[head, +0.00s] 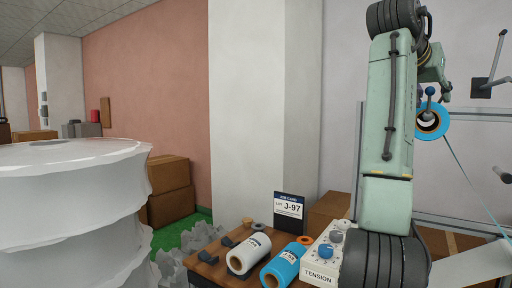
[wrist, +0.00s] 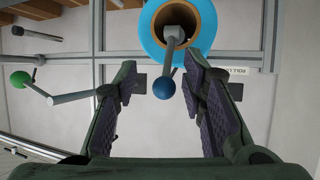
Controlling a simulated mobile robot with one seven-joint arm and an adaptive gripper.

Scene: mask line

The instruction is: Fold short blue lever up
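A short lever (wrist: 171,60) with a blue ball knob (wrist: 165,88) sticks out from the open core of a blue roll (wrist: 205,20) in the wrist view. My gripper (wrist: 162,72) is open, with a dark pad on each side of the knob and a visible gap to both. In the head view the blue knob (head: 430,90) stands above the front of the blue roll (head: 441,124), and the lever points up. My arm hides part of the gripper there.
A green-knobbed lever (wrist: 19,80) is at the left of the wrist view, on a grey metal frame (wrist: 98,45). A wooden bench with a white roll (head: 249,254), a blue roll (head: 284,265) and a TENSION panel (head: 318,276) is below. A large white roll (head: 75,210) stands at left.

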